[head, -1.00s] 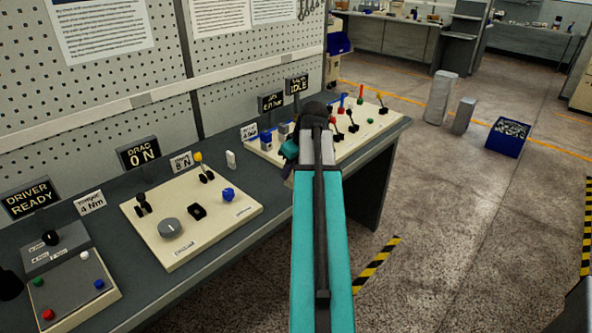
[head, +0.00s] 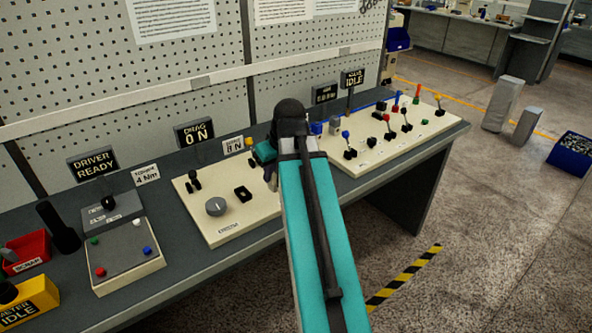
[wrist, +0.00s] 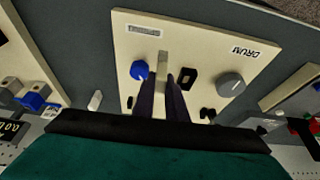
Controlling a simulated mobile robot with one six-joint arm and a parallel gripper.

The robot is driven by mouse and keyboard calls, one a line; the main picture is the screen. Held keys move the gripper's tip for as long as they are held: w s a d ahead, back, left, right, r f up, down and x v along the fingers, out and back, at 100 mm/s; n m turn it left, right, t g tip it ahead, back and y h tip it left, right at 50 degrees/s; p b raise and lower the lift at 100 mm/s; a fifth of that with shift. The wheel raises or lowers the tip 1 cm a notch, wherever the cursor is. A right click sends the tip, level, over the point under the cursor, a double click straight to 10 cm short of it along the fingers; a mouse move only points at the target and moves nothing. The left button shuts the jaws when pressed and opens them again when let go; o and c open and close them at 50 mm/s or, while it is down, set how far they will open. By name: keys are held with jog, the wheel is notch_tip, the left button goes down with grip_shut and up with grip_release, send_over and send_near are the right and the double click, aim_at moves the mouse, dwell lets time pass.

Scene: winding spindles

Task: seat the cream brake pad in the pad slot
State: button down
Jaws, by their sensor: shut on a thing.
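My gripper (wrist: 162,92) is shut on a pale strip, the cream brake pad (wrist: 162,64), which shows between its dark fingers in the wrist view. A black block with a dark opening, which looks like the pad slot (wrist: 187,77), is on the cream drum panel (wrist: 205,30), just right of the pad; the pad appears apart from it. The slot also shows in the head view (head: 242,193), left of my gripper (head: 271,182). My arm hides the panel's right end and the pad there. I cannot tell the pad's height above the panel.
A blue knob (wrist: 139,70) is close left of the pad, and a grey dial (wrist: 230,84) is beyond the slot. A small white block (wrist: 95,100) stands beside the panel. Levers (head: 194,180) stand at the panel's back. Another lever panel (head: 440,128) is to the right.

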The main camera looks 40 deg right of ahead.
jog(key=w+a, duration=0.3)
jog(key=a, duration=0.6)
jog(key=w+a+r, duration=0.1)
jog(key=w+a, duration=0.3)
jog(key=a, duration=0.5)
jog(key=w+a+r, duration=0.1)
jog(key=w+a, duration=0.3)
jog(key=a, duration=0.5)
jog(key=shift+a+r, duration=0.2)
jog(key=shift+a, duration=0.05)
jog(key=shift+s, duration=0.1)
